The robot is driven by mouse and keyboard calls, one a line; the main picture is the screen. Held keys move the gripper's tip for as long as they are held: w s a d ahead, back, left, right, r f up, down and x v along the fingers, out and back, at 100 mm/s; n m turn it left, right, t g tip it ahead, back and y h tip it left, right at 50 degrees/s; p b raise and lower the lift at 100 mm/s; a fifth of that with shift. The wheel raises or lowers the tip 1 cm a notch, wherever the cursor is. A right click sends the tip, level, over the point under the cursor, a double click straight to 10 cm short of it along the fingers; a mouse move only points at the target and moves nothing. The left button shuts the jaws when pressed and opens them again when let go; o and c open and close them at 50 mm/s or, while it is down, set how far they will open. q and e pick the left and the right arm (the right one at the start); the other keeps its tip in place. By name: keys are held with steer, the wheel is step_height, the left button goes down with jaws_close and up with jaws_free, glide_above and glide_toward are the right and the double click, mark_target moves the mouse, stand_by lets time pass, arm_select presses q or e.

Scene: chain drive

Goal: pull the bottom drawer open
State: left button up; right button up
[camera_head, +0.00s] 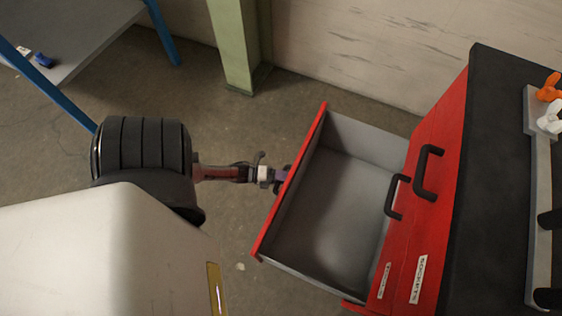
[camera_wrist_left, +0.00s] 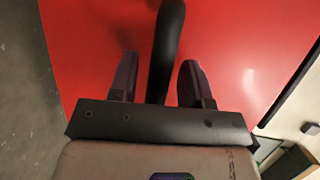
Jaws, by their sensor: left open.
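The bottom drawer (camera_head: 340,205) of the red cabinet (camera_head: 440,150) stands pulled far out. Its grey inside is empty. Its red front panel (camera_head: 290,185) faces my left arm. My left gripper (camera_head: 277,181) is at the outer side of that panel, partly hidden by it in the head view. In the left wrist view the black drawer handle (camera_wrist_left: 169,35) runs between the two fingers of my left gripper (camera_wrist_left: 159,65). The fingers are open, with gaps to the handle. My right gripper is not in view.
Two closed drawers with black handles (camera_head: 428,172) sit above the open one. The black cabinet top (camera_head: 500,160) carries orange and white items. A green post (camera_head: 235,45) stands by the wall. A blue-legged table (camera_head: 80,35) is at upper left. Floor around my left arm is clear.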

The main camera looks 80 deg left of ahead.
arm_select(q)
steer(key=shift+s+a, duration=0.1)
steer(key=shift+s, duration=0.2)
steer(key=p+v, duration=0.3)
steer(key=v, duration=1)
steer(key=shift+s+r, duration=0.1)
steer(key=b+x, duration=0.3)
steer(key=x, duration=1)
steer(key=shift+w, duration=0.4)
